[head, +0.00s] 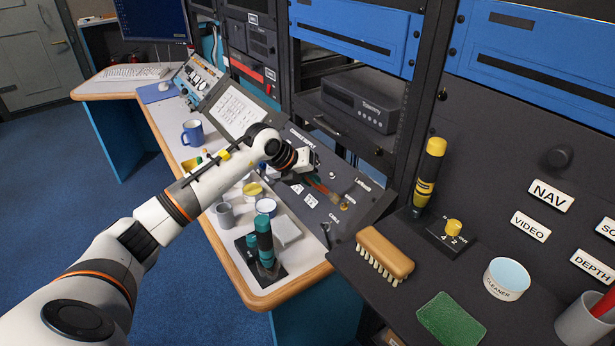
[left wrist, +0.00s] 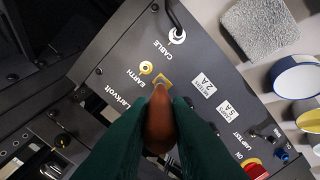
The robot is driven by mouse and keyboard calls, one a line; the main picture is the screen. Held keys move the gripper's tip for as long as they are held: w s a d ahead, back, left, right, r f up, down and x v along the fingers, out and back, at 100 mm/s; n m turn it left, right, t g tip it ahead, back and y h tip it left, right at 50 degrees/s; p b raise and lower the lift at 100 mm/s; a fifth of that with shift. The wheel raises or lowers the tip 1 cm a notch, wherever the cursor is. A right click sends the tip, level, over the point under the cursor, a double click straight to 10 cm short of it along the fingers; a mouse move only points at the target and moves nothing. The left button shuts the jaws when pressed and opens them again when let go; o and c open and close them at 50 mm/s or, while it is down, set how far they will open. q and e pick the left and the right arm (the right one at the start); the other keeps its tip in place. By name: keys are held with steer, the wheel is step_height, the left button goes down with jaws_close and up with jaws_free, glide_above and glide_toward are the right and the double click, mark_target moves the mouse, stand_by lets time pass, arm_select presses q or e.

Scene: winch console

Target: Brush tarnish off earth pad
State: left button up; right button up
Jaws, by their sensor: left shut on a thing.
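My left gripper (head: 318,186) is over the sloped console panel (head: 305,178). In the left wrist view its dark green fingers are shut on a brown handle (left wrist: 159,125), which I take to be a brush's. The handle points down at the panel, beside the EARTH label. A square brass-coloured patch (left wrist: 163,83) shows at the handle's far end; I cannot tell whether it is the earth pad or part of the brush. A brass ring terminal (left wrist: 145,67) sits next to it. The bristles and any contact are hidden. My right gripper is not in view.
A wooden scrubbing brush (head: 385,253), a green pad (head: 451,321), a cleaner tub (head: 507,278) and a black-yellow tube (head: 429,175) are on the right-hand shelf. On the desk are a blue mug (head: 193,133), a grey block (head: 286,231) and teal-topped tools (head: 264,240).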

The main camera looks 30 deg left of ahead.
arm_select(q)
steer(key=shift+d, duration=0.3)
steer(key=shift+s+r, duration=0.1)
